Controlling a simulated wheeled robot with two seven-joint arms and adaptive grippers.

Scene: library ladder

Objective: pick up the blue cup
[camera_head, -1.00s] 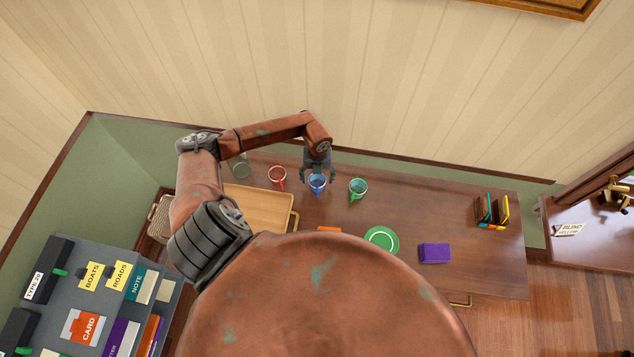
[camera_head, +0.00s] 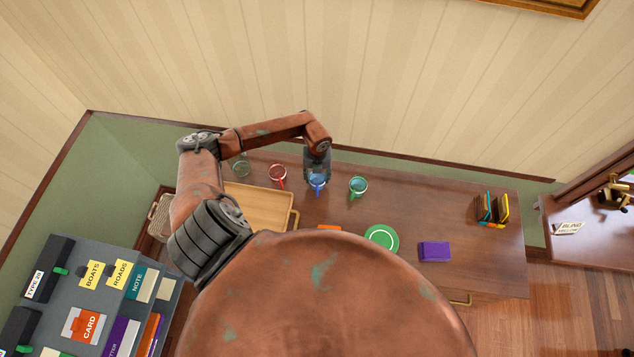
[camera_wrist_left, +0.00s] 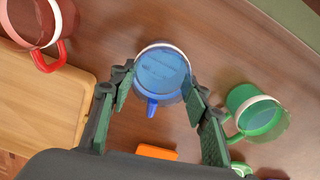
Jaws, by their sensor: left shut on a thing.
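The blue cup (camera_head: 317,185) stands on the brown wooden table between a red cup and a green cup. In the left wrist view the blue cup (camera_wrist_left: 161,72) shows its pale rim, with its handle toward the gripper. My left gripper (camera_head: 317,176) comes from above and hides part of the cup in the head view. In the left wrist view the left gripper's fingers (camera_wrist_left: 157,92) are on either side of the cup and shut on it. The cup looks upright; whether it is clear of the table cannot be told. My right gripper is not in view.
The red cup (camera_head: 277,174) is left of the blue cup and the green cup (camera_head: 358,187) is right, both close. A wooden tray (camera_head: 290,222) lies at the left. A green plate (camera_head: 396,248) and purple block (camera_head: 434,252) are in front. The table's right middle is clear.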

